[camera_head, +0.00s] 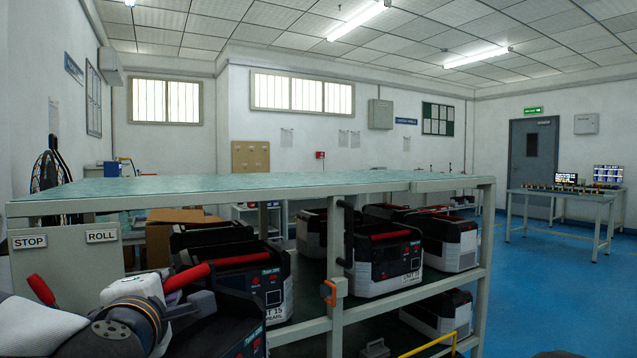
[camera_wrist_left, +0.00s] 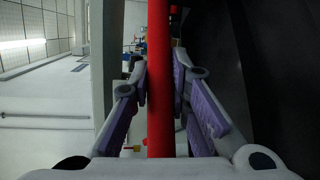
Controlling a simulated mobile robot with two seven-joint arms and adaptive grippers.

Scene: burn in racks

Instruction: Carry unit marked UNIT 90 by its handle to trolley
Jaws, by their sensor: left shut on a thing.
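My left gripper (camera_head: 188,290) is at the lower left of the head view, shut on the red handle (camera_head: 186,277) of a dark unit (camera_head: 240,335). In the left wrist view the red handle (camera_wrist_left: 160,90) runs between the two purple-padded fingers (camera_wrist_left: 161,85). The held unit is cut off by the bottom edge of the head view, and I cannot read its number. Whether it is lifted or resting cannot be told. I cannot make out the trolley for sure. My right gripper is not in view.
A rack (camera_head: 487,240) with a green top holds several black-and-white units, one (camera_head: 385,262) with a red handle. A panel (camera_head: 65,280) marked STOP and ROLL stands at left. A yellow rail (camera_head: 428,344) is at the bottom. Blue floor (camera_head: 540,290) lies clear at right, before a table (camera_head: 570,193).

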